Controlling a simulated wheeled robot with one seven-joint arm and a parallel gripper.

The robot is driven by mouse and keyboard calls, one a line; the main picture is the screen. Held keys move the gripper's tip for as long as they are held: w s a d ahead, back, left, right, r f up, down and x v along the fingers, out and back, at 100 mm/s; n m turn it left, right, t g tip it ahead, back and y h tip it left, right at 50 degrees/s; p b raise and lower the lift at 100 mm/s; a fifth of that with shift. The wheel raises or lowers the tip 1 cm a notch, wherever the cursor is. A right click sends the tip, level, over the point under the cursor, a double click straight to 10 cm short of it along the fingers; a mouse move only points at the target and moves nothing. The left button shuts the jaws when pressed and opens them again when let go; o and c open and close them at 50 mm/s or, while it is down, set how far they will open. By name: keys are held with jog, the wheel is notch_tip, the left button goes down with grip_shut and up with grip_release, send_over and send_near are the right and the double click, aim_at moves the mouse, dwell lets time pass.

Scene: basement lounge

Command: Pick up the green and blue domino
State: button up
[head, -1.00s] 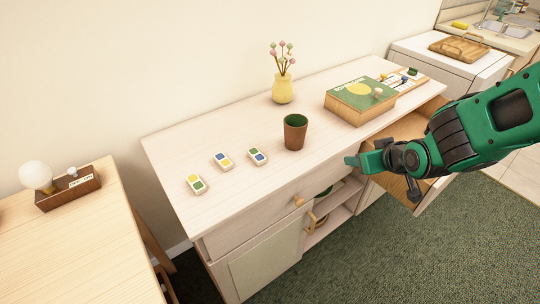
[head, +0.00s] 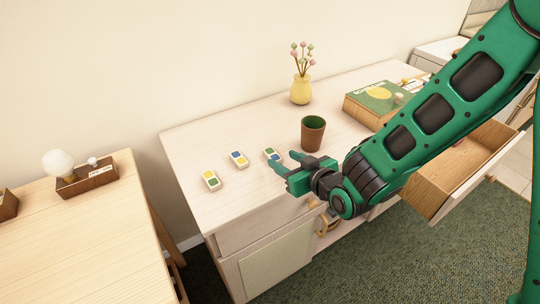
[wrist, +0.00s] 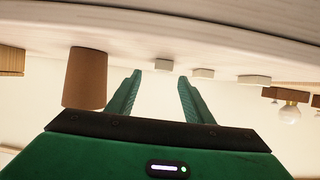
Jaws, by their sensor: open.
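The green and blue domino (head: 271,154) lies flat on the pale cabinet top, the rightmost of three dominoes and the closest to the brown cup. My gripper (head: 284,165) is open and empty, low by the cabinet's front edge, its fingers pointing left; in the head view a fingertip comes right up to the domino's lower edge.
A yellow and green domino (head: 211,180) and a blue and yellow domino (head: 239,160) lie to the left. The brown cup (head: 313,134) stands close behind my gripper. A yellow vase (head: 301,90) and a green boxed game (head: 372,101) are farther back. An open drawer (head: 462,172) juts out at right.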

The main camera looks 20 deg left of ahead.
aim_at(273, 154)
jog(key=shift+x, duration=2.7)
jog(key=shift+s+a, duration=0.1)
jog(key=shift+s, duration=0.05)
jog(key=c, duration=1.1)
jog(key=shift+r, duration=0.1)
